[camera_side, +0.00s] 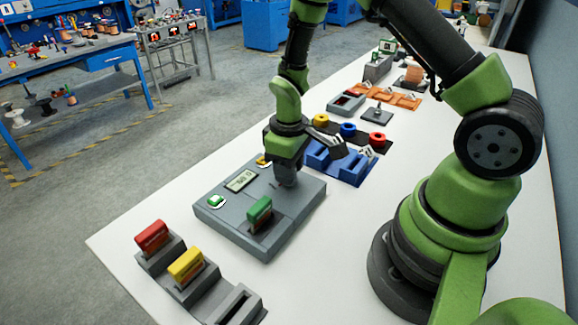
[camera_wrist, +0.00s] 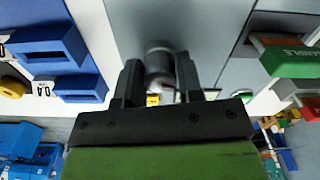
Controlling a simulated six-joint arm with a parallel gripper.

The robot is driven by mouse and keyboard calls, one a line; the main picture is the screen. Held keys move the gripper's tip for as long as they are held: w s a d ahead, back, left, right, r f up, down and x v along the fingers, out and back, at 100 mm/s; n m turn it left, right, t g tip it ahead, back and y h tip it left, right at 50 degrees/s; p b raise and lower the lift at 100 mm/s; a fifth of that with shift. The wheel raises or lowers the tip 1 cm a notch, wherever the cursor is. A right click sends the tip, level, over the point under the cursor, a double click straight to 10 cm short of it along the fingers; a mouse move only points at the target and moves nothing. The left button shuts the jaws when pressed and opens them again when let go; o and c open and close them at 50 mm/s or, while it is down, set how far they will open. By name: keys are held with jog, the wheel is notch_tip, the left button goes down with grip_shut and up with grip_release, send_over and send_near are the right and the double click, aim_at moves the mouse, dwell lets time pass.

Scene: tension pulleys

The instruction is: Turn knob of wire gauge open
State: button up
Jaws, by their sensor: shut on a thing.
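The wire gauge (camera_side: 292,218) is a flat grey box with a small display (camera_side: 240,181) and a green button (camera_side: 216,201). Its grey surface also shows in the wrist view (camera_wrist: 205,30). The knob (camera_wrist: 158,58) is a dark grey cylinder standing on the gauge. My gripper (camera_side: 287,180) points down over the far right part of the gauge. In the wrist view my gripper (camera_wrist: 159,80) is shut on the knob, one finger on each side. In the side view the fingers mostly hide the knob. I cannot tell how far it is turned.
A green sample block (camera_side: 260,208) stands in the gauge's front slot. Red (camera_side: 151,236) and yellow (camera_side: 186,264) blocks stand in a grey holder at the front. A blue holder (camera_side: 340,165) and colored spools stand close behind the gauge. White table lies bare to the right.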

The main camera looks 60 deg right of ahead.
dwell(0.3)
jog(key=o, duration=0.9)
notch_tip(320, 180, up, 10)
jog(key=shift+f, duration=0.1)
jog(key=s+a+r+m+t, duration=0.2)
jog(key=s+r, duration=0.2)
jog(key=r, duration=0.1)
jog(key=s+a+r+m+t+y, duration=0.1)
jog(key=s+a+r+m+t, duration=0.1)
jog(key=s+r, duration=0.3)
jog(key=s+a+r+m+t+y, duration=0.1)
jog(key=s+r+m+t, duration=0.1)
jog(key=s+r, duration=0.3)
jog(key=shift+s+a+r+t, duration=0.1)
jog(key=shift+a+r+t, duration=0.3)
jog(key=shift+r+t, duration=0.3)
